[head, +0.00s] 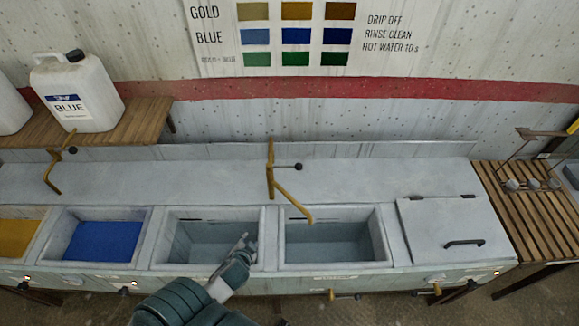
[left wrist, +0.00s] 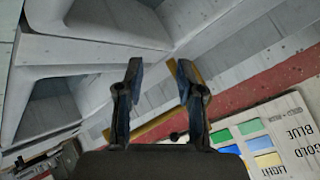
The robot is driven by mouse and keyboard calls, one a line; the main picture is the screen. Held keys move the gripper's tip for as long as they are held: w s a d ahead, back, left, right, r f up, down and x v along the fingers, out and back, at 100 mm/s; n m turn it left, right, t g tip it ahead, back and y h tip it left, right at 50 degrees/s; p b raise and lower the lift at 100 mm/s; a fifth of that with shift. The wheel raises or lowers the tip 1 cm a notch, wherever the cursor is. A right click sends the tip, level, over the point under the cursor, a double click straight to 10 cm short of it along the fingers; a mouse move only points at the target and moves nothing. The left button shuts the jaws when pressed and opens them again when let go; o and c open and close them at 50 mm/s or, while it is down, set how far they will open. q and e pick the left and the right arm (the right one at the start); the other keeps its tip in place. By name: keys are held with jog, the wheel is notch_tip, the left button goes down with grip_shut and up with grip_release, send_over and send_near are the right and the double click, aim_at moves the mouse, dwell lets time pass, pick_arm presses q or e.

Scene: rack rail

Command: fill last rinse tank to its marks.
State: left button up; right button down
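The last open rinse tank (head: 335,240) is a grey basin left of the lidded one, with greyish liquid or floor low inside; its marks are too small to read. A brass tap (head: 270,170) with a black knob (head: 297,167) stands behind, its spout (head: 296,203) slanting over this tank. I cannot tell whether water runs. My left gripper (head: 245,241) is over the front right of the neighbouring rinse tank (head: 212,242), apart from the tap. In the left wrist view its fingers (left wrist: 157,75) are apart and empty, with the brass tap (left wrist: 155,124) beyond. My right gripper is out of view.
A blue tank (head: 103,241) and a gold tank (head: 17,237) lie left, with another brass tap (head: 55,168) behind. A closed lid (head: 447,233) and slatted rack (head: 525,205) are right. A white jug (head: 76,92) stands on a wooden shelf. Brass valves (head: 345,295) stick out in front.

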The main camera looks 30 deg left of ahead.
pick_arm(q)
jog(key=w+a+r+m+t, duration=0.4)
jog(key=w+a+r+t, duration=0.1)
jog(key=w+a+r, duration=0.15)
jog(key=m+t+h, duration=0.2)
jog(key=m+h, duration=0.6)
jog(key=m, duration=0.4)
send_near(288, 167)
jog(key=p+x, duration=0.2)
jog(key=x, duration=0.8)
jog(key=shift+w+f+p, duration=0.25)
jog(key=shift+w+p, duration=0.1)
jog(key=shift+a, duration=0.1)
jog(key=shift+c, duration=0.2)
grip_shut()
jog(key=shift+f, duration=0.1)
